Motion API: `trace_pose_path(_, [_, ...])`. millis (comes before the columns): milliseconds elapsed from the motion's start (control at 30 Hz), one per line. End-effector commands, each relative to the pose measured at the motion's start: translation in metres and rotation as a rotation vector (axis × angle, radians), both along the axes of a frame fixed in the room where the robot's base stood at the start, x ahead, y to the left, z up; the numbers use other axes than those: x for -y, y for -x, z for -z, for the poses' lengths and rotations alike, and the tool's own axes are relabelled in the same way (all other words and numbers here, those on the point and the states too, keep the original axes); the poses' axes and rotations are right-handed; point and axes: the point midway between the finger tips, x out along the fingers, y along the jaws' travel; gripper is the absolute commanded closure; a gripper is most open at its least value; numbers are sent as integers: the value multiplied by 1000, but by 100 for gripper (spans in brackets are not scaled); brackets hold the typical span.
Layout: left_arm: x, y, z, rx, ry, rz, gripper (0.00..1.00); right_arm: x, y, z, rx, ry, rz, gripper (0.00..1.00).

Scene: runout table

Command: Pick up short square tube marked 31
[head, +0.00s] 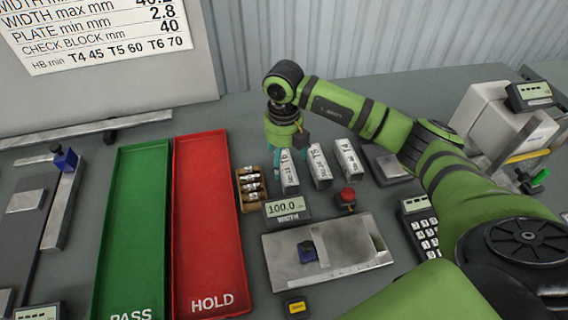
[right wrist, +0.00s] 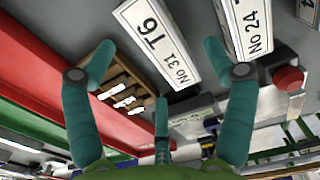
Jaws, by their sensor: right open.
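The short square tube marked No 31 T6 (right wrist: 158,40) is a pale block with a white label. In the head view it is the leftmost of three blocks (head: 289,172), partly covered by my right gripper (head: 286,156). My right gripper is open, with its teal fingers spread. In the right wrist view (right wrist: 158,62), the tube lies between and beyond the fingertips, with no contact visible. I cannot tell the exact gap. My left gripper is not in view.
The block marked No 24 (right wrist: 248,25) stands close beside it; another block (head: 347,160) stands farther right. A wooden rack (head: 250,190) is close on the left. A width display (head: 287,208) and red button (head: 347,196) are in front. Red HOLD tray (head: 208,230) lies left.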

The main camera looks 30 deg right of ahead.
Motion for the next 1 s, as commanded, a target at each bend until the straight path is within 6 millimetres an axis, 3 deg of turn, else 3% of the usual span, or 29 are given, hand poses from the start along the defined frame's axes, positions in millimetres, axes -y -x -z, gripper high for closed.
trace_pose_path(133, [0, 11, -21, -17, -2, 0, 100, -2, 2, 18, -6, 0, 0, 16])
trace_pose_path(300, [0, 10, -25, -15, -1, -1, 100, -2, 1, 41, -2, -1, 0, 16])
trace_pose_path(567, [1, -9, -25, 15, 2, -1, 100, -2, 1, 46, 1, 0, -1, 16])
trace_pose_path(733, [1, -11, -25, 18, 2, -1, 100, -2, 1, 46, 0, 0, -1, 80])
trace_pose_path(1000, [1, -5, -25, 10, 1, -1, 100, -2, 1, 46, 1, 0, -1, 82])
